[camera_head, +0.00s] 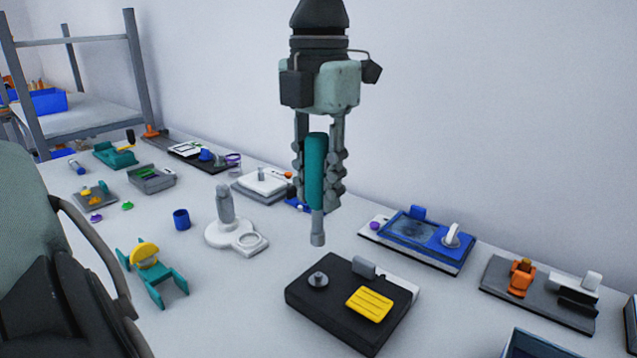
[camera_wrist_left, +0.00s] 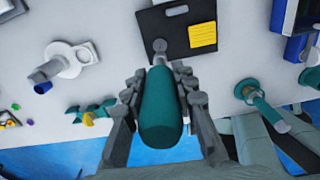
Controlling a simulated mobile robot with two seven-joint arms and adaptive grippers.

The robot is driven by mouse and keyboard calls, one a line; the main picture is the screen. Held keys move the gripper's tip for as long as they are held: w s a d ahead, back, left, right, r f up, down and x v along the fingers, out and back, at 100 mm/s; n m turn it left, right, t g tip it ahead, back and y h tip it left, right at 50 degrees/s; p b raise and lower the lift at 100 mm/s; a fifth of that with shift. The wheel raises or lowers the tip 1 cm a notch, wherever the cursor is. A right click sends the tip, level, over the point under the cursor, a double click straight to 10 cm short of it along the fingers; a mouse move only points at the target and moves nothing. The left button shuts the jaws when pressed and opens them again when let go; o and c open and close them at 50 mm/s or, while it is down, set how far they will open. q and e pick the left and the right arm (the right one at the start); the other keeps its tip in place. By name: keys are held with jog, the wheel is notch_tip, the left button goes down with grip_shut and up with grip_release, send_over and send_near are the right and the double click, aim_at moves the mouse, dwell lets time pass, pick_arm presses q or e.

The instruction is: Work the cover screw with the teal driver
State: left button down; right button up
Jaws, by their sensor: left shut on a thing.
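My left gripper (camera_head: 320,200) points down and is shut on the teal driver (camera_head: 315,170). The driver hangs near upright, its grey socket-like tip lowest and above the table. The black block (camera_head: 335,315) is below it, with a grey round screw-like knob (camera_head: 318,280) on its top left and a yellow ribbed pad (camera_head: 369,303). The tip appears above and behind the knob, with a visible gap. In the left wrist view the driver handle (camera_wrist_left: 163,115) fills the space between the fingers, and the knob (camera_wrist_left: 160,45) shows just beyond it. My right gripper is not in view.
A white stand with a ring (camera_head: 235,235) and a teal holder with a yellow disc (camera_head: 150,262) stand left of the block. A blue tray (camera_head: 425,235) and an orange fixture (camera_head: 521,278) are to the right. A blue cup (camera_head: 181,219) stands further left. The wall is behind.

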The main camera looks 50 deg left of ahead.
aim_at(318, 229)
pick_arm(q)
jog(key=n, duration=0.5)
jog(key=shift+a+n, duration=0.1)
jog(key=shift+n, duration=0.3)
jog(key=shift+f, duration=1.05)
jog(key=shift+f+b, duration=0.25)
jog(key=shift+b, duration=0.05)
jog(key=shift+f+b, duration=0.55)
jog(key=shift+f, duration=0.35)
jog(key=shift+f+b, duration=0.45)
jog(key=shift+b, duration=0.1)
jog(key=shift+f, duration=0.2)
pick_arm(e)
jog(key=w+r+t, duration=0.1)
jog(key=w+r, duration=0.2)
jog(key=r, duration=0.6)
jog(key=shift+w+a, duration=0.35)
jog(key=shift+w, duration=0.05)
